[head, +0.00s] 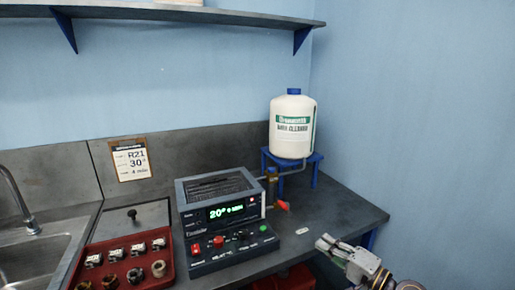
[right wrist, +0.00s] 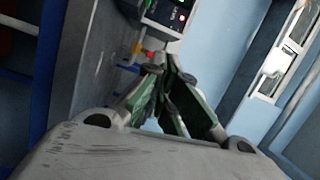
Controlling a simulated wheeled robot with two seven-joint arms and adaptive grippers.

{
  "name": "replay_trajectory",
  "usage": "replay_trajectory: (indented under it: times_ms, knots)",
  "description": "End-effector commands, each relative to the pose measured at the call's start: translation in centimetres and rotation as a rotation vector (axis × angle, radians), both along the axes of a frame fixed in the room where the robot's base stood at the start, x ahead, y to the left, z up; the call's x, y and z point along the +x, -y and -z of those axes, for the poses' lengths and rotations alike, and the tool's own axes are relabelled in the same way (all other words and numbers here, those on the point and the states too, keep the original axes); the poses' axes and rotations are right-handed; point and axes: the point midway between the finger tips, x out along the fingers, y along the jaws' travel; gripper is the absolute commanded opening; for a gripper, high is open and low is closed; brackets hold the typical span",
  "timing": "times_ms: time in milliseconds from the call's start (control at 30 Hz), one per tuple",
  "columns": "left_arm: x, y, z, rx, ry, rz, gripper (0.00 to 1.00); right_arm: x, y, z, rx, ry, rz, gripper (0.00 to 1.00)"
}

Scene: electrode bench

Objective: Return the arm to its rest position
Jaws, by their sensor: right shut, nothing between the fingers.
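My right gripper (head: 325,243) is at the lower right of the head view, in front of the bench's right end. In the right wrist view its fingers (right wrist: 168,75) are closed together with nothing between them. The gripper is apart from the bench and touches nothing that I can see. Part of my right arm shows behind it at the bottom edge. My left gripper is not in either view.
A bath unit (head: 222,213) with a green display stands mid-bench. A white jug (head: 292,128) sits on a blue stand (head: 314,172) behind it. A red tray (head: 168,271) with small parts and a sink (head: 40,257) are left. The bench's right end (head: 350,212) is clear.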

Motion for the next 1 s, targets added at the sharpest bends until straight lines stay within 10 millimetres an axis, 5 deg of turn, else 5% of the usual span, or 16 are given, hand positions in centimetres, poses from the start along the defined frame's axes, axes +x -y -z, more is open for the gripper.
replay_trajectory:
  times_ms: [233, 467, 700, 1000]
  knots:
    - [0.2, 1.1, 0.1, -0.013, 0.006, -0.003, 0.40, 1.6, 2.0, 1.0, -0.111, 0.054, 0.112, 0.00]
    - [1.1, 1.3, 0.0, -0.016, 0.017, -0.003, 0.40, 3.8, 5.0, 5.7, -0.254, 0.043, 0.232, 0.00]
    - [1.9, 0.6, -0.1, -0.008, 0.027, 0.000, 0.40, 5.6, 8.4, 15.3, -0.480, -0.027, 0.343, 0.00]
    - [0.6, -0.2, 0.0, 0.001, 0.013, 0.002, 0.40, 4.8, 10.6, 28.0, -0.763, -0.127, 0.369, 0.00]
